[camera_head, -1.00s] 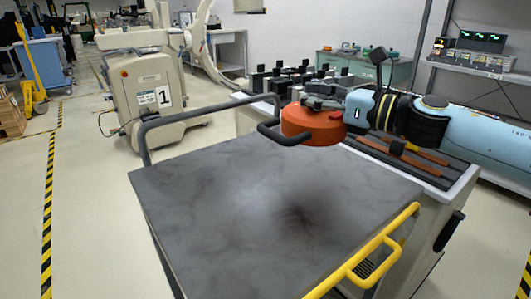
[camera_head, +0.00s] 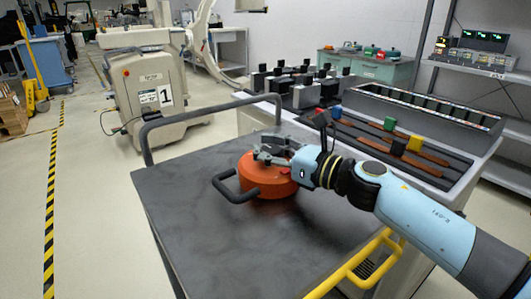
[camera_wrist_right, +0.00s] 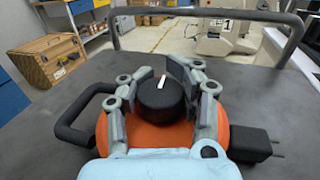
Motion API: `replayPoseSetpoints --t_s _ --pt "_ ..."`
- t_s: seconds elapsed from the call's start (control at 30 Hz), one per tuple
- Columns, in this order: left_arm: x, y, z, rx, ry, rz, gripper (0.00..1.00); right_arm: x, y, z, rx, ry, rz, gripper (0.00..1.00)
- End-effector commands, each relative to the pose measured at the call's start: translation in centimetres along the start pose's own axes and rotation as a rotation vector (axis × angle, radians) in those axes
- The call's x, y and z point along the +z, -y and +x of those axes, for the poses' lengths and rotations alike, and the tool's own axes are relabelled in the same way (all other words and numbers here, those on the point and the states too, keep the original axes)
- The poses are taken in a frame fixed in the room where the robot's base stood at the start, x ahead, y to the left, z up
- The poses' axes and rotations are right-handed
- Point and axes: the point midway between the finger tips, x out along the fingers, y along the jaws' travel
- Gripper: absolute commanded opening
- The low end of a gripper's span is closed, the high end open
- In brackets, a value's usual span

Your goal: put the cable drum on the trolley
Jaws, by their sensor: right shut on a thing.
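The cable drum (camera_head: 268,180) is a squat orange-red cylinder with a black side handle. It is over the dark grey top of the trolley (camera_head: 190,215), near its far right part, and appears to rest on it or sit very close above. My right gripper (camera_head: 268,152) comes from the right and is shut on the drum's black hub. In the right wrist view the fingers (camera_wrist_right: 166,85) close around the black knob (camera_wrist_right: 165,100) with its white mark, above the orange drum body (camera_wrist_right: 165,137). My left gripper is not in view.
The trolley has a dark rail (camera_head: 205,112) at the far side and a yellow handle (camera_head: 355,265) at the near right. A bench (camera_head: 440,125) with slotted trays and brown straps stands close behind on the right. The trolley top's left and near parts are clear.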

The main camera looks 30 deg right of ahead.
Motion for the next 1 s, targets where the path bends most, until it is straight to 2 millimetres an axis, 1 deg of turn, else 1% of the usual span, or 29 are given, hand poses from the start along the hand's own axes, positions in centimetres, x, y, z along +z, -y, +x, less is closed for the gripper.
replayPoseSetpoints --t_s 0.17,0.2,0.43,0.67,0.77,0.87,0.93,1.0 --pt "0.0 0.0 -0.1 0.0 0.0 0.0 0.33 0.1 0.0 0.0 0.0 0.0 0.0 0.0" --pt "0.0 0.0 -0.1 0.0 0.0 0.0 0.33 0.0 0.0 -0.1 0.0 -0.002 0.0 0.26" --pt "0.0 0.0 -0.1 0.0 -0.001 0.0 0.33 0.0 0.0 -0.1 0.0 -0.002 0.0 0.56" --pt "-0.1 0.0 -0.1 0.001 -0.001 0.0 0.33 0.0 0.0 -0.1 0.0 -0.002 0.0 0.56" --pt "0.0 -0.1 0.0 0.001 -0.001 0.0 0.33 -0.1 0.0 -0.4 0.0 -0.003 0.0 0.56" --pt "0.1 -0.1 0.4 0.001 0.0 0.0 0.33 -0.2 0.1 -1.4 0.001 -0.004 -0.002 0.56" --pt "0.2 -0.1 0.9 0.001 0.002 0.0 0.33 -0.4 0.0 -2.7 0.002 -0.007 -0.002 0.56" --pt "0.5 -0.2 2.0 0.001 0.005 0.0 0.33 -0.7 0.0 -4.4 0.003 -0.008 -0.005 0.56"
